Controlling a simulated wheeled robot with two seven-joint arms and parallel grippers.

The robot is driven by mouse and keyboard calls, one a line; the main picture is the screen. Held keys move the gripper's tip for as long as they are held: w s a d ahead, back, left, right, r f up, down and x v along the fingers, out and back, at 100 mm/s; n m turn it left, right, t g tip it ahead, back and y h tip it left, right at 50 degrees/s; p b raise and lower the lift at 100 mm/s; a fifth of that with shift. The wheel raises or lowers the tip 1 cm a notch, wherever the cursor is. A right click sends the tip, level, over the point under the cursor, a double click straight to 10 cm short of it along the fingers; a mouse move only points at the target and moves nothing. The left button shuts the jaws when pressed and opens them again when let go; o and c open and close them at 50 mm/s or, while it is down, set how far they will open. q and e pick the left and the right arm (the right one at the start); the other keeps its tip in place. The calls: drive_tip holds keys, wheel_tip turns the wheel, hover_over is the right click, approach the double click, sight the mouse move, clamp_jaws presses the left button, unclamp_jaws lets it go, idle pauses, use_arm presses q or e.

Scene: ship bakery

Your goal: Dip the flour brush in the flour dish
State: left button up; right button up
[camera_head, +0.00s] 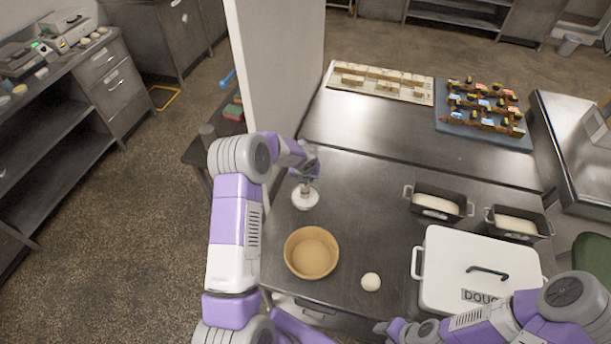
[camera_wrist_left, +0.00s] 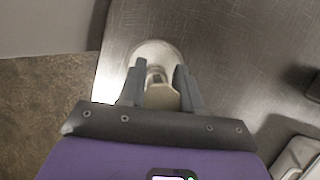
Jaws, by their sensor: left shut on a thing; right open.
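The flour dish (camera_head: 311,203) is a small round white dish near the left edge of the steel table. It also shows in the left wrist view (camera_wrist_left: 145,51), beyond my fingertips. My left gripper (camera_head: 306,182) is above the dish and is shut on the flour brush, whose pale handle end (camera_wrist_left: 161,97) shows between the two fingers in the left wrist view. The brush points down at the dish; I cannot tell whether its bristles touch the flour. My right gripper (camera_head: 384,328) is open and low at the front of the table, partly cut off by the frame.
A tan round basket (camera_head: 290,258) and a dough ball (camera_head: 371,282) lie in front of the dish. A white lidded dough box (camera_head: 450,255) and two loaf tins (camera_head: 438,203) stand to the right. A pale wall (camera_head: 275,60) rises behind the left arm.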

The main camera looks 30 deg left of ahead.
use_arm(q)
wheel_tip(320, 180, up, 3)
drive_tip(key=shift+r+p, duration=0.2)
drive_tip(key=shift+p, duration=1.05)
drive_tip(key=shift+r+p, duration=0.75)
drive_tip(key=shift+r, duration=0.4)
drive_tip(key=shift+f, duration=0.1)
wheel_tip(320, 180, down, 7)
drive_tip(key=b, duration=0.6)
